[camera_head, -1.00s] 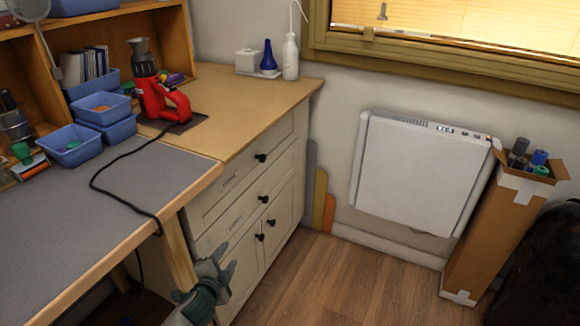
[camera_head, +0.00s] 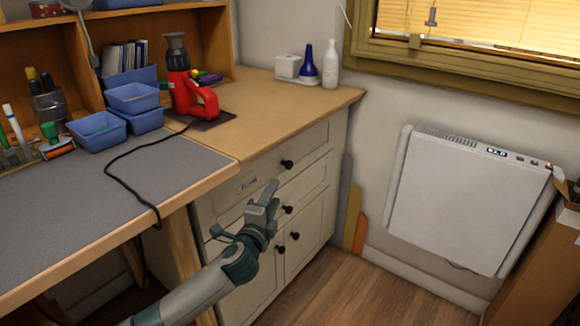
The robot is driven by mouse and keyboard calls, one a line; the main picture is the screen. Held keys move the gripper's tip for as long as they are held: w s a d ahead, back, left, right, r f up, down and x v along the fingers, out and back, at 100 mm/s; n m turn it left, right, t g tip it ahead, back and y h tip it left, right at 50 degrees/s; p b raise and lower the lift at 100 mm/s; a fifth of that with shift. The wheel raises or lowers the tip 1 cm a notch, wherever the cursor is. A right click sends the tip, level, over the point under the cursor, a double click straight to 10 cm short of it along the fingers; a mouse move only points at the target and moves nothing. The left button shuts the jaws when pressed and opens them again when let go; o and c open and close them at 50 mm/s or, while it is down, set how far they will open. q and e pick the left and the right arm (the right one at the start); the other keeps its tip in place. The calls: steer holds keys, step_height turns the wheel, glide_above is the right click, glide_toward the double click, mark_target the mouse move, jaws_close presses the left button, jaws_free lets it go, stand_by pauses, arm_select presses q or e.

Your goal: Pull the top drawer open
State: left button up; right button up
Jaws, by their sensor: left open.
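The top drawer (camera_head: 312,146) is the upper front of the cream cabinet (camera_head: 341,135) under the wooden worktop. It looks shut, flush with the cabinet. My left gripper (camera_head: 245,210) is open and empty in front of the cabinet, below and left of the top knob. One finger points up toward the drawer and another part spreads left. It hides part of the drawer fronts. Whether it touches them I cannot tell. My right gripper is not in view.
A lower drawer knob (camera_head: 287,210) and two door knobs, one of them the right door knob (camera_head: 295,236), are close to my left gripper. The grey-topped desk (camera_head: 80,215) stands left, with a hanging black cable (camera_head: 125,155).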

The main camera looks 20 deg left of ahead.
mark_target(288, 168)
arm_select(q)
steer(key=w, duration=0.5)
steer(key=w+b, duration=0.1)
steer(key=w, duration=0.4)
steer(key=w+b, duration=0.1)
steer(key=w, duration=0.4)
steer(key=shift+w+a, duration=0.35)
steer(key=shift+a, duration=0.05)
steer(key=shift+w, duration=0.65)
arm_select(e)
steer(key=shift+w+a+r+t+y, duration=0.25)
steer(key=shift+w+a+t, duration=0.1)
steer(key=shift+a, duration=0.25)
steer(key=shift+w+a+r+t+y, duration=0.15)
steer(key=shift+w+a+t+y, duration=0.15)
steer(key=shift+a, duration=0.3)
arm_select(q)
steer(key=shift+c, duration=0.5)
jaws_close()
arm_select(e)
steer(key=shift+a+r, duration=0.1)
